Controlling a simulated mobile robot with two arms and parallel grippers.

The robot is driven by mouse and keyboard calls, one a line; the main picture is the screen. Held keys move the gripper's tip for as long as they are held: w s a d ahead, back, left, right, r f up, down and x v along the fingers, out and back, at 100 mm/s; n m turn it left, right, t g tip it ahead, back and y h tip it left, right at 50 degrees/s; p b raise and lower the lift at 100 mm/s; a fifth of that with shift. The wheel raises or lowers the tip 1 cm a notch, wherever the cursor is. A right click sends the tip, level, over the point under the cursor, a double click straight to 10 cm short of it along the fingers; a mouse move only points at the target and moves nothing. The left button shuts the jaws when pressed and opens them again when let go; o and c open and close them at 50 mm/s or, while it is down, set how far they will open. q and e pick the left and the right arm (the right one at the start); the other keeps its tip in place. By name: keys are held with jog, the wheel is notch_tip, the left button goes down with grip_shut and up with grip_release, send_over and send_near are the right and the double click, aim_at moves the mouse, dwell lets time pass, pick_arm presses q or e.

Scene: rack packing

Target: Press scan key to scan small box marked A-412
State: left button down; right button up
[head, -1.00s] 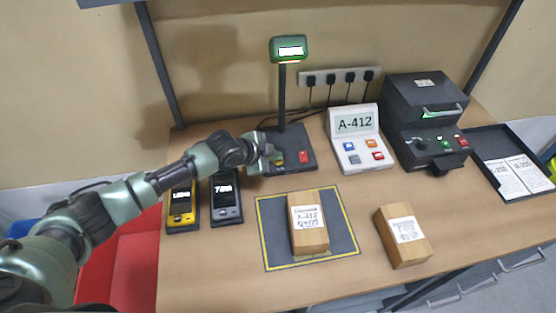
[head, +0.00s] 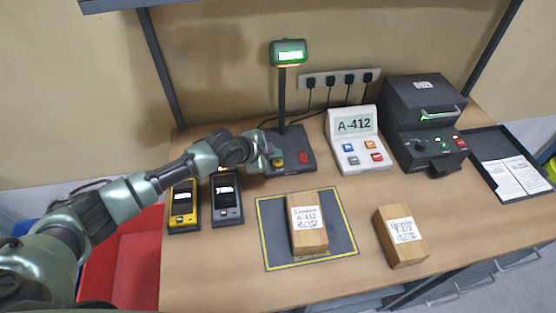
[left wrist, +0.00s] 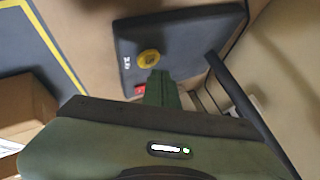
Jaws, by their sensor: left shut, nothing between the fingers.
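The small box marked A-412 (head: 309,236) lies on a dark mat (head: 345,247) with a yellow border, label up. Behind it stands the scanner, a post with a lit head (head: 288,53) on a dark base (head: 314,145). The base has a red key (head: 303,158) and a yellow key (head: 277,163); the yellow key also shows in the left wrist view (left wrist: 148,58). My left gripper (head: 272,152) is shut and empty, with its fingertips at the yellow key. Whether they touch it, I cannot tell. My right gripper is out of view.
A second box (head: 400,250) lies right of the mat. Two handheld devices, yellow (head: 183,219) and dark (head: 226,212), stand left. A keypad unit (head: 357,153) showing A-412, a dark machine (head: 423,105) and a paper tray (head: 480,150) are right. A red bin (head: 120,265) is lower left.

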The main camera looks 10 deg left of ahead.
aim_at(276, 163)
pick_arm(q)
notch_tip(276, 163, up, 5)
jog(key=p, duration=0.4)
jog(key=shift+r+p, duration=0.1)
jog(key=shift+p, duration=0.25)
dwell(0.6)
